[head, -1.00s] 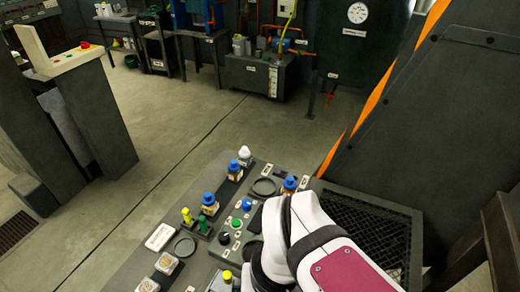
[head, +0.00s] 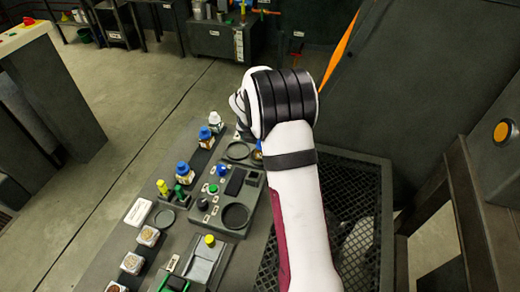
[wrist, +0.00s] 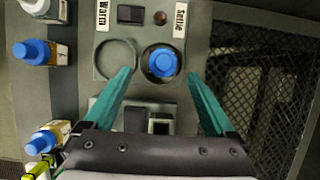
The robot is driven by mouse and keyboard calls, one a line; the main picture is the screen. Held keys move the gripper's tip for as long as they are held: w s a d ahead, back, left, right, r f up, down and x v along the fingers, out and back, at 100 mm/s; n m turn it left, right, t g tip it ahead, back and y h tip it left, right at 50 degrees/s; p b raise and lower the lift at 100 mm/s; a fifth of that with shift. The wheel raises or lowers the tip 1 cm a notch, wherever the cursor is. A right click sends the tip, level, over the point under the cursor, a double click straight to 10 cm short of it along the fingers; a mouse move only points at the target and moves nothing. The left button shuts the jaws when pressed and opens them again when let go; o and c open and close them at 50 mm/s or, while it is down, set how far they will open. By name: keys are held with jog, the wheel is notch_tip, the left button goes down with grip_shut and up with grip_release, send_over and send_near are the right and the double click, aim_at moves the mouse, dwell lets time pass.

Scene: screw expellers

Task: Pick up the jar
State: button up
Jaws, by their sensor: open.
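A jar with a blue lid (wrist: 161,64) stands in the right of two round recesses in the wrist view, by a "settle" label. My gripper (wrist: 159,75) is open, its two teal fingers pointing toward the jar from either side of it; nothing is held. I see the jar from above, so its body is mostly hidden under the lid. In the head view, only a bit of blue (head: 259,146) shows beside my arm, which hides my fingers and most of that spot.
Blue-capped bottles (wrist: 32,52) and a white-capped one stand in a row at the left. The round recess (wrist: 116,59) left of the jar is empty. A black mesh grate (wrist: 254,90) lies to the right. Small labelled containers (head: 148,236) sit nearer on the bench.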

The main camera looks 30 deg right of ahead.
jog(key=x, duration=0.6)
jog(key=shift+d, duration=0.25)
grip_shut()
